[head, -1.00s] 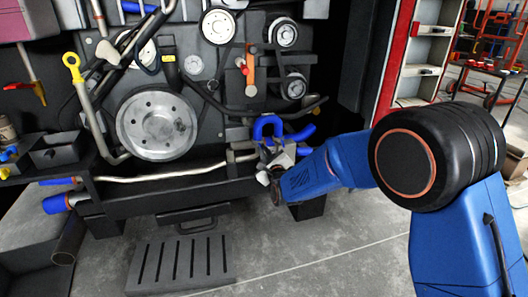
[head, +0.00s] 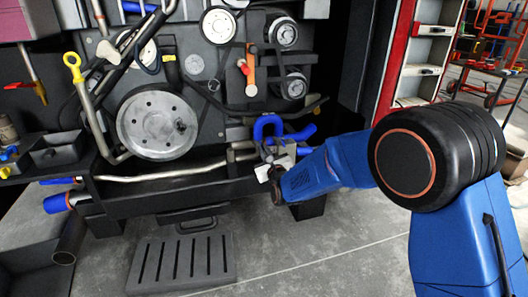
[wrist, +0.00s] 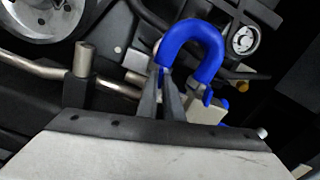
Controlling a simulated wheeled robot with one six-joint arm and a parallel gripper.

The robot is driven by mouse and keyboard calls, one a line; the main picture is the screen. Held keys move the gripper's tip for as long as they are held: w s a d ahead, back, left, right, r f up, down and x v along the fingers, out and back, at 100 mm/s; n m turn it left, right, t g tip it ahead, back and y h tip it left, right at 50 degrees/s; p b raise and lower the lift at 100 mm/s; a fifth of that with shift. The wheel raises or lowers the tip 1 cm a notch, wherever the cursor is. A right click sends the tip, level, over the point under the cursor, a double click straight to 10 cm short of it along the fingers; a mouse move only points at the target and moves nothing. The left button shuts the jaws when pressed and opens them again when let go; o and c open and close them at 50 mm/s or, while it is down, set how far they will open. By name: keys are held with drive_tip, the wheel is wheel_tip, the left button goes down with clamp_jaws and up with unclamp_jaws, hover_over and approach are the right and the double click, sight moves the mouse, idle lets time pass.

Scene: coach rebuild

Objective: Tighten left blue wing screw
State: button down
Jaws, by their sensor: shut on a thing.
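A thick blue U-shaped hose (wrist: 195,40) stands in front of my gripper in the wrist view; it also shows in the head view (head: 268,122). My gripper (wrist: 163,78) has its two dark fingers close together at the hose's left end, shut on the left blue wing screw, which is mostly hidden between the fingertips. Another small blue piece, which looks like the right wing screw (wrist: 207,96), sits at the hose's right end, apart from the fingers. In the head view my gripper is small and partly hidden by my wrist.
A metal pipe (wrist: 112,88) runs left of the fingers, near a short upright metal post (wrist: 83,58). A large grey pulley (head: 157,124) is on the engine to the left. A red cabinet (head: 405,60) stands at right.

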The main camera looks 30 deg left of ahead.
drive_tip(key=shift+f, duration=0.2)
drive_tip(key=c, duration=1.9)
unclamp_jaws()
drive_tip(key=shift+r, duration=0.1)
drive_tip(key=v, duration=1.7)
drive_tip(key=shift+s+d, duration=0.1)
drive_tip(key=shift+d, duration=0.15)
